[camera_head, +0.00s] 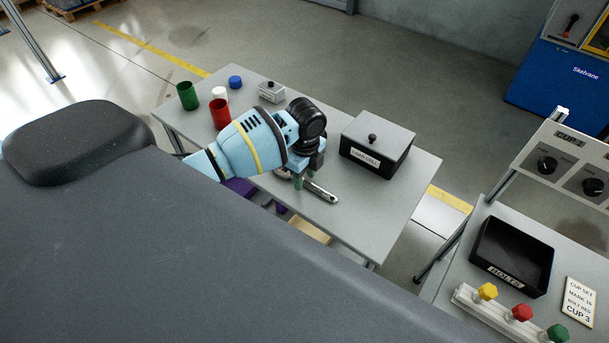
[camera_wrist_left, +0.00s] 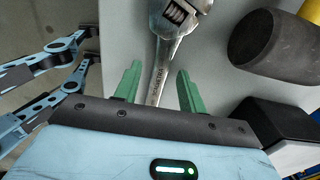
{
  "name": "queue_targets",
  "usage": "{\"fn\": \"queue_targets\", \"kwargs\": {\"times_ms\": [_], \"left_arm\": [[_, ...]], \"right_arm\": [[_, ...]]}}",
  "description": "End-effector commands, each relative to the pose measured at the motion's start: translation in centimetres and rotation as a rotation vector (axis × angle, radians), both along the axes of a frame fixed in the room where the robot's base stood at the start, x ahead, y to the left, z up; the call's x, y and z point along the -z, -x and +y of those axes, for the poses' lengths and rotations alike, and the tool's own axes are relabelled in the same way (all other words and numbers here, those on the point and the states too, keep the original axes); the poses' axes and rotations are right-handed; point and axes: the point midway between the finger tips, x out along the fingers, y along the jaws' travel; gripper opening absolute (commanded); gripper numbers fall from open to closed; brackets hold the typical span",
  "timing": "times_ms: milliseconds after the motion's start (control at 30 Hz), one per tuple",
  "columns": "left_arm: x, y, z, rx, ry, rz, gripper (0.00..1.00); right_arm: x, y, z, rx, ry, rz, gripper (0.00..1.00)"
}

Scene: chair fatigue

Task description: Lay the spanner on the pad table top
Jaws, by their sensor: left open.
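The spanner (camera_head: 320,192) is a silver adjustable wrench lying on the grey table top (camera_head: 400,195), near its front edge. In the left wrist view the spanner (camera_wrist_left: 163,62) runs lengthwise, its jaw end away from me and its handle between my green fingertips. My left gripper (camera_head: 297,182) is over the handle, and its fingers (camera_wrist_left: 157,85) are open with a gap on each side of the handle. Part of the handle is hidden by my gripper in the head view. I cannot tell which surface is named the pad table.
A black lidded load-cell box (camera_head: 377,146) stands right of my gripper. Green (camera_head: 187,95) and red (camera_head: 220,113) cups stand behind my arm. A mallet (camera_wrist_left: 268,47) lies right of the spanner. A bench with a black bolts tray (camera_head: 511,256) is at right.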

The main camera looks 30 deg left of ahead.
Motion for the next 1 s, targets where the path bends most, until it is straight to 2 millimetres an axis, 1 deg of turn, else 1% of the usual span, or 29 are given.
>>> {"fn": "queue_targets", "kwargs": {"times_ms": [167,400,500,600,800,1000], "left_arm": [[-3.0,-0.3,0.0,0.0,0.001,-0.01,0.41],[-7.9,-0.3,0.0,-0.001,0.0,-0.009,0.41],[-9.6,-0.2,0.0,0.001,0.001,-0.007,0.41],[-10.8,-0.3,0.0,0.0,0.0,-0.005,0.41],[-11.9,-0.2,0.0,-0.001,0.001,-0.001,0.41],[-12.0,-0.2,0.0,0.0,0.001,0.0,0.41]], "right_arm": [[-0.6,-0.5,0.0,0.0,0.001,-0.015,0.36],[-1.0,-1.0,-0.1,-0.001,0.004,-0.028,0.36],[-1.2,-1.1,-0.2,-0.002,0.006,-0.033,0.36],[-1.2,-1.1,-0.3,-0.004,0.007,-0.034,0.36],[-1.3,-1.2,-0.3,-0.003,0.008,-0.036,0.36],[-1.3,-1.2,-0.3,-0.002,0.008,-0.036,0.36]]}}
